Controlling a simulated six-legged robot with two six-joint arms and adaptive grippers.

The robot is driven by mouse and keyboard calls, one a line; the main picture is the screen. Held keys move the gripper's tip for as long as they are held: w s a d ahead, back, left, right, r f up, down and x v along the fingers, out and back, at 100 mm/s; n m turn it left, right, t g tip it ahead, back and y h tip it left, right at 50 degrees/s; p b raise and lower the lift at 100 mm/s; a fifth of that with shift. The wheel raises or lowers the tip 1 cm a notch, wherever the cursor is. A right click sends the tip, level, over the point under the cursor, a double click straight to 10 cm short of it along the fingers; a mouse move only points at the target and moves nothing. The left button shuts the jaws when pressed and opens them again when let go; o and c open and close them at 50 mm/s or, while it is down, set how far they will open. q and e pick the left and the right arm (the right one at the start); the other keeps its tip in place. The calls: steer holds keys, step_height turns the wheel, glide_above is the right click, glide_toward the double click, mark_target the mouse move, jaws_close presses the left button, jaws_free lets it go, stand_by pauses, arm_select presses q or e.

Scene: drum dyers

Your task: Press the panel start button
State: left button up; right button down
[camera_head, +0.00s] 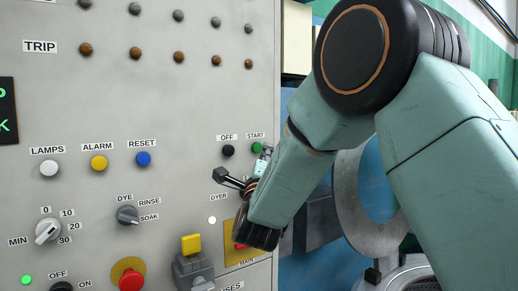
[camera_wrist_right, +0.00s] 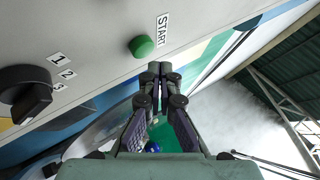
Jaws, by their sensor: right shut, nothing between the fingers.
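The green start button (camera_head: 257,147) is on the grey panel, under its START label. It also shows in the right wrist view (camera_wrist_right: 142,46), with nothing over it. My right gripper (camera_head: 264,154) is shut and empty, mostly hidden by its own arm in the head view. In the right wrist view its closed fingertips (camera_wrist_right: 160,70) point at the panel, just below and right of the button in the picture. They look close to the button but apart from it. My left gripper is not in view.
A black OFF button (camera_head: 228,151) is just left of the start button. A dark rotary knob (camera_wrist_right: 28,95) marked 1, 2, 3 is near the gripper. A yellow-topped block (camera_head: 191,244) and a red button (camera_head: 131,278) stick out lower down. Drum machinery (camera_head: 362,205) stands right of the panel edge.

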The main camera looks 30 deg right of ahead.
steer(key=shift+w, duration=0.1)
steer(key=shift+w+a+b, duration=0.15)
steer(key=shift+w+b, duration=0.25)
steer(key=shift+w, duration=0.05)
steer(key=shift+f, duration=0.1)
steer(key=shift+w, duration=0.2)
stand_by(0.3)
steer(key=shift+w, duration=0.2)
stand_by(0.4)
steer(key=shift+s+b, duration=0.1)
steer(key=shift+b, duration=0.2)
steer(key=shift+s+b, duration=0.45)
steer(key=shift+s, duration=0.35)
